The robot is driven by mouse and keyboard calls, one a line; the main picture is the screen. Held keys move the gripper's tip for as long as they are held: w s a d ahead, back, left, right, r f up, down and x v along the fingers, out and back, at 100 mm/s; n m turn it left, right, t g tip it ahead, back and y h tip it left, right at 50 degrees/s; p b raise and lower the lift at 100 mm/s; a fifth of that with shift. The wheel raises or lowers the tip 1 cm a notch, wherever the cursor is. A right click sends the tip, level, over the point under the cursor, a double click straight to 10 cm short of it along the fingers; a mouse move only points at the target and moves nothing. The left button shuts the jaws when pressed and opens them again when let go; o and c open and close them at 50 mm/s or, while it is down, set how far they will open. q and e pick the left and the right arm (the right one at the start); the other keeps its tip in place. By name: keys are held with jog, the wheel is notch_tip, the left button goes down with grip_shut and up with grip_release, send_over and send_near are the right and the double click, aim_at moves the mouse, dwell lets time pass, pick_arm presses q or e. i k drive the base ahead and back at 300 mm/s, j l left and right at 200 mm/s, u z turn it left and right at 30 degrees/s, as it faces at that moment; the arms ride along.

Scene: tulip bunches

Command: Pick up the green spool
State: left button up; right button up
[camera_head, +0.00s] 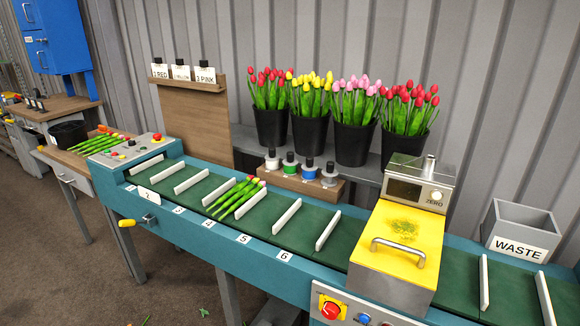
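The green spool (290,165) stands in a row of spools on a small wooden block behind the conveyor, in the middle of the head view. It has a dark top and a pale base with a green band. A white spool (271,160) is on its left and a blue spool (309,171) on its right. A greyish spool (329,176) is at the right end. Neither of my grippers shows in this view.
The teal conveyor (223,239) with white dividers runs in front of the block (306,186). Tulips (237,197) lie on its green belt. Black buckets of tulips (308,130) stand close behind the spools. A yellow-lidded machine (403,240) and a waste bin (520,232) are at right.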

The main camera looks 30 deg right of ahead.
aim_at(290, 164)
jog(key=z, duration=0.45)
jog(key=i+j+z, duration=0.5)
jog(key=z, duration=0.15)
jog(key=i+j+z, duration=0.15)
jog(key=j+z, duration=0.15)
jog(key=j, duration=0.2)
